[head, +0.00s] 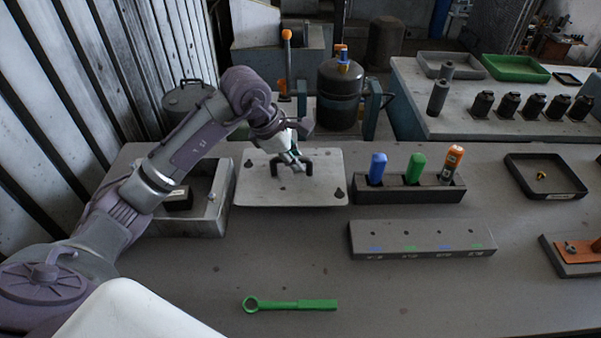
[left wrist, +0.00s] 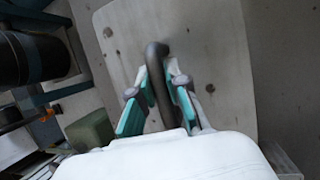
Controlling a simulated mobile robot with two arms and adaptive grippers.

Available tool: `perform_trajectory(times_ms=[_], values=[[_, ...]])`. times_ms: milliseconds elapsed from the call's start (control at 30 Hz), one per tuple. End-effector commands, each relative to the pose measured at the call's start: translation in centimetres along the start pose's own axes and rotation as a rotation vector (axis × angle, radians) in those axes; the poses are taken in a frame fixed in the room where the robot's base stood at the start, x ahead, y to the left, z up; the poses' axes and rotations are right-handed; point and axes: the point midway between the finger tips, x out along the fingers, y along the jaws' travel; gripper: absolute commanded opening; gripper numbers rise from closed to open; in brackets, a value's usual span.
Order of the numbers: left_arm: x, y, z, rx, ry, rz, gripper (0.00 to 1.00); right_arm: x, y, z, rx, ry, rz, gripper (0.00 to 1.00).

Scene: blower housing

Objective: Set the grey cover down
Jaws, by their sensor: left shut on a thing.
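The grey cover (head: 316,192) is a flat plate with a dark handle on top and dark knobs near its corners. In the head view it is level, just right of the open grey housing (head: 222,198). My left gripper (head: 294,162) is above the middle of the cover, shut on its handle. The left wrist view shows the handle (left wrist: 157,52) between the fingers and the plate (left wrist: 222,45) behind it. I cannot tell whether the plate's underside touches the table. My right gripper is not in view.
A dark holder (head: 400,196) with blue, green and orange-handled tools stands right of the cover. A grey block (head: 420,240) lies in front of it. A green ring wrench (head: 292,305) lies near the front. A black tray (head: 545,185) is at right. The table's front middle is mostly clear.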

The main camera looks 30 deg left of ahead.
Motion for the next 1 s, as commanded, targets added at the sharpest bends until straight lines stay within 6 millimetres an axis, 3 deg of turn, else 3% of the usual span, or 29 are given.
perform_trajectory(times_ms=[333, 767, 800, 933, 1000], values=[[3.8, -0.8, -1.6, -0.002, -0.002, -0.002, 0.00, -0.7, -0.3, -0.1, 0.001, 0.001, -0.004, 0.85], [4.6, -0.9, -1.9, 0.001, -0.001, 0.003, 0.00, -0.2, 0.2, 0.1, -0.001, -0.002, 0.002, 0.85], [4.6, -0.9, -1.9, 0.000, -0.001, 0.002, 0.18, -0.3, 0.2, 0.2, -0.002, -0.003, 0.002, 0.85], [4.5, -0.9, -1.9, 0.000, -0.001, 0.001, 0.40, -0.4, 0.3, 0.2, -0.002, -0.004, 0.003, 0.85], [4.5, -0.9, -1.9, 0.000, -0.001, 0.001, 0.40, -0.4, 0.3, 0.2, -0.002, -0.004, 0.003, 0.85]])
